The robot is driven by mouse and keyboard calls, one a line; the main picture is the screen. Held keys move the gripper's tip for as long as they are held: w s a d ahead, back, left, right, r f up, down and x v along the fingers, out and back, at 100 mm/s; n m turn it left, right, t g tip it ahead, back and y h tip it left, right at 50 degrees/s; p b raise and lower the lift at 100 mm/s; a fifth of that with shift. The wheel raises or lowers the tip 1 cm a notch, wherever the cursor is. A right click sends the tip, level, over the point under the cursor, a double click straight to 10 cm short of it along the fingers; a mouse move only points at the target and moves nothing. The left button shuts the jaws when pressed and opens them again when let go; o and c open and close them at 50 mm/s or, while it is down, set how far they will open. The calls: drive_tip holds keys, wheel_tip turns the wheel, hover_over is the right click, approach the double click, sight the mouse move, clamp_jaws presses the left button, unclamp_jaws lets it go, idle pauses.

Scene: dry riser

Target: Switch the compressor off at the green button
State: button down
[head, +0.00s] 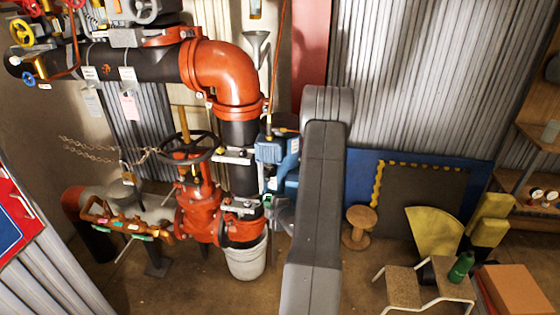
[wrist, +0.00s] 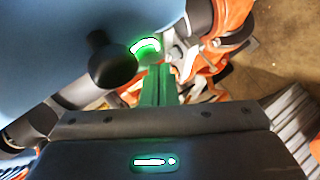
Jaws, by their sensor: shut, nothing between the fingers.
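In the wrist view a glowing green button (wrist: 146,46) shows at the edge of a rounded pale blue body (wrist: 60,45), with a black knob (wrist: 113,60) beside it. My gripper (wrist: 157,70) is shut and empty, its fingers lit green. Its tips appear just below the button in the picture; I cannot tell whether they touch it. In the head view a blue unit (head: 278,150) stands beside the black and orange pipe, partly hidden by my grey arm.
The orange pipe elbow (head: 222,72), a black handwheel (head: 188,148) and a white bucket (head: 247,260) crowd the left of my arm. A wooden spool (head: 360,226), a step stool (head: 405,290) and a cardboard box (head: 516,290) stand on the floor to the right.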

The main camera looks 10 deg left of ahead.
drive_tip(key=shift+w, duration=0.4)
drive_tip(key=shift+s, duration=0.45)
drive_tip(key=s+b, duration=0.3)
drive_tip(key=s, duration=0.3)
idle(0.5)
drive_tip(key=shift+a, duration=0.1)
